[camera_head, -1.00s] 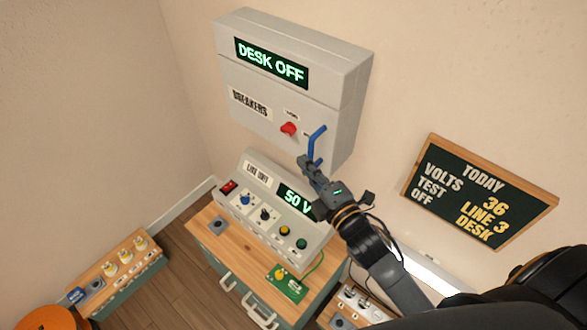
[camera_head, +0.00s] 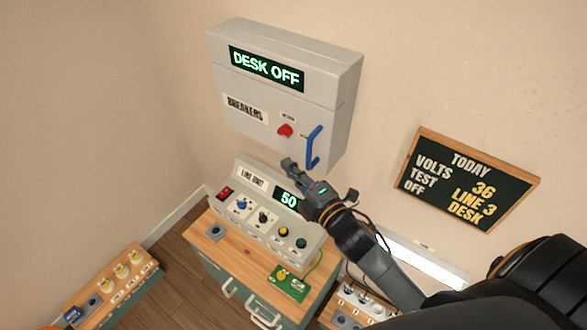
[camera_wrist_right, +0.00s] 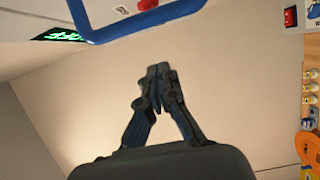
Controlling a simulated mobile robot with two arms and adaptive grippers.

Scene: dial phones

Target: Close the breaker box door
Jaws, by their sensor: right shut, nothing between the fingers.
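The breaker box (camera_head: 280,95) is a grey box on the wall, with a green "DESK OFF" display, a "BREAKERS" label and a red knob (camera_head: 285,130). Its door looks flush with the body, as far as the head view shows. A blue handle (camera_head: 313,147) stands on the door's lower right; it also crosses the top of the right wrist view (camera_wrist_right: 140,25). My right gripper (camera_head: 288,163) is shut and empty, below and left of the handle and apart from it. The right wrist view shows its fingertips (camera_wrist_right: 158,70) together. My left gripper is not in view.
A line unit (camera_head: 265,210) with knobs and a display sits on a wooden-topped cabinet (camera_head: 215,247) below the box. A chalkboard (camera_head: 466,180) hangs at the right. A low bench (camera_head: 115,275) with several bulbs stands at the lower left. The wall left of the box is clear.

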